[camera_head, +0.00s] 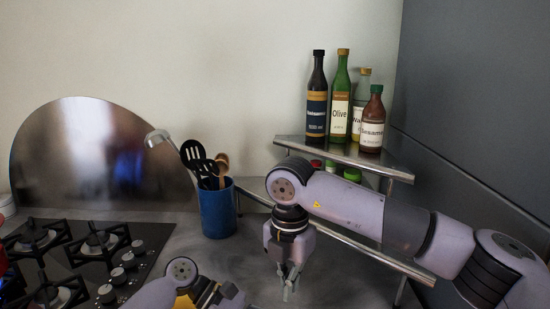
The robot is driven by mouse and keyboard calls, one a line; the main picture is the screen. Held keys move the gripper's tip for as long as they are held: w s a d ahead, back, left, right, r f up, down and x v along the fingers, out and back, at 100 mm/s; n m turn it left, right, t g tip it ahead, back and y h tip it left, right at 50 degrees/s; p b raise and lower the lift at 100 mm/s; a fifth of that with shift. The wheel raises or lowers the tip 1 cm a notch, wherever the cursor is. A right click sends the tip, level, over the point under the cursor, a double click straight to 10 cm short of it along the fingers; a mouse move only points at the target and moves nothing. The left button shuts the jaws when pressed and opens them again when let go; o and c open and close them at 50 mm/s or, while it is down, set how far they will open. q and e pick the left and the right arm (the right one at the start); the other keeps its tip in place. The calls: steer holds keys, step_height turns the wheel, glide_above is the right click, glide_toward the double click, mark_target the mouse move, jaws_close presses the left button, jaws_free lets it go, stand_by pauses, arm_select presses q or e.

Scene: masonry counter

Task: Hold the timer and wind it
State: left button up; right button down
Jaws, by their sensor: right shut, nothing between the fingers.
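I cannot make out a timer in the head view. My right gripper (288,287) points down over the grey counter (340,285), right of the blue utensil pot. Its fingers are shut with nothing between them. My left arm reaches in at the bottom edge, and part of what looks like my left gripper (218,296) shows there, left of the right gripper. Its fingertips are cut off or hidden, so its state and anything it holds cannot be seen. A small yellow patch shows beside it, too cropped to identify.
A blue pot (217,212) of utensils stands behind the grippers. A gas hob (80,258) lies at left, before a round metal panel (95,155). A metal tiered shelf (345,155) at right bears several bottles (339,100); my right arm passes in front of it.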

steer(key=shift+n, duration=0.3)
step_height(320, 180, down, 7)
steer(key=shift+a+r, duration=0.1)
steer(key=shift+r, duration=0.05)
arm_select(q)
steer(key=shift+s, duration=0.1)
arm_select(e)
steer(key=shift+f, duration=0.25)
arm_select(q)
steer(key=shift+d, duration=0.1)
arm_select(e)
steer(key=shift+s+f, duration=0.1)
steer(key=shift+f, duration=0.05)
arm_select(q)
steer(key=shift+s+d+r, duration=0.1)
arm_select(e)
steer(key=shift+a, duration=0.15)
stand_by(0.4)
steer(key=shift+w, duration=0.3)
steer(key=shift+w+r, duration=0.15)
steer(key=shift+r, duration=0.25)
arm_select(q)
steer(key=shift+w+a, duration=0.2)
arm_select(e)
steer(key=shift+d+r, duration=0.2)
steer(key=shift+r, duration=2.65)
